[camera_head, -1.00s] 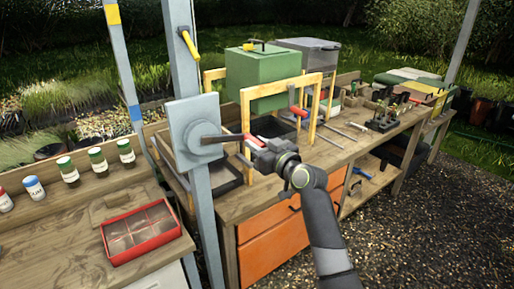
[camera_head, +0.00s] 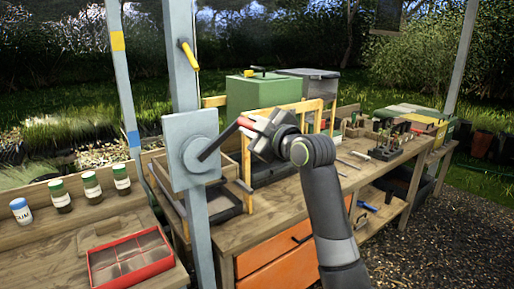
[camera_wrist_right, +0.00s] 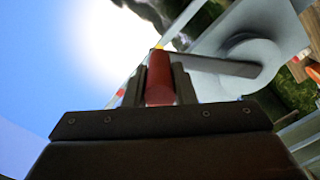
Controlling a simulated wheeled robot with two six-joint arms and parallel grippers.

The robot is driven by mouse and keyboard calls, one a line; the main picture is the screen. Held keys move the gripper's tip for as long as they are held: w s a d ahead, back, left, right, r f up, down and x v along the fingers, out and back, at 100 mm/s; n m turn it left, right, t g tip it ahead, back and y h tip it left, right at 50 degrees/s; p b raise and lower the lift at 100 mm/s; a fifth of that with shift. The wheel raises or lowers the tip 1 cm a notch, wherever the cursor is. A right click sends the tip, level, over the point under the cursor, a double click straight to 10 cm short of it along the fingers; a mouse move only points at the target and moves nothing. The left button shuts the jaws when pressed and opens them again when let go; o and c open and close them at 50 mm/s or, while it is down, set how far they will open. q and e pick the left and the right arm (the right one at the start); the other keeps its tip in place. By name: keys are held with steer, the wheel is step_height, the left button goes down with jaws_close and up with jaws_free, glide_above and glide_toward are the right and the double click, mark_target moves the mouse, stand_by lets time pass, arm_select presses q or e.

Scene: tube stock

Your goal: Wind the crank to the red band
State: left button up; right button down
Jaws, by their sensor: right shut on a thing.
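The crank is a dark arm (camera_head: 217,142) on a grey plate (camera_head: 174,165) fixed to a grey-blue post. The arm slants up and to the right from its hub, with a red handle (camera_head: 246,123) at its end. My right gripper (camera_head: 256,127) is shut on this handle. In the right wrist view the red handle (camera_wrist_right: 160,80) sits between the fingers, with the round crank hub (camera_wrist_right: 252,65) beyond to the right. A thinner post at left carries a yellow band (camera_head: 117,41) and a blue band (camera_head: 133,138). I make out no red band in the head view. My left gripper is not in view.
A red divided tray (camera_head: 130,262) and several jars (camera_head: 92,187) are on the left bench. A yellow-handled fitting (camera_head: 190,55) is on the post above the crank.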

steer(key=shift+s+a+r+n+b, duration=0.4)
steer(key=shift+a+r+n+b, duration=0.15)
steer(key=shift+r+n, duration=0.25)
steer(key=shift+s+a+r+n+b, duration=0.4)
steer(key=shift+a+r+n+b, duration=0.1)
steer(key=shift+r+n, duration=0.25)
steer(key=shift+s+a+r+n+b, duration=0.4)
steer(key=shift+a+r+n+b, duration=0.15)
steer(key=shift+r+n, duration=0.25)
steer(key=c, duration=1.6)
jaws_free()
steer(key=shift+f, duration=0.1)
steer(key=o, duration=0.4)
steer(key=shift+s+a, duration=0.15)
steer(key=shift+a, duration=0.1)
steer(key=b+v, duration=0.4)
steer(key=v, duration=1.3)
steer(key=shift+d, duration=0.2)
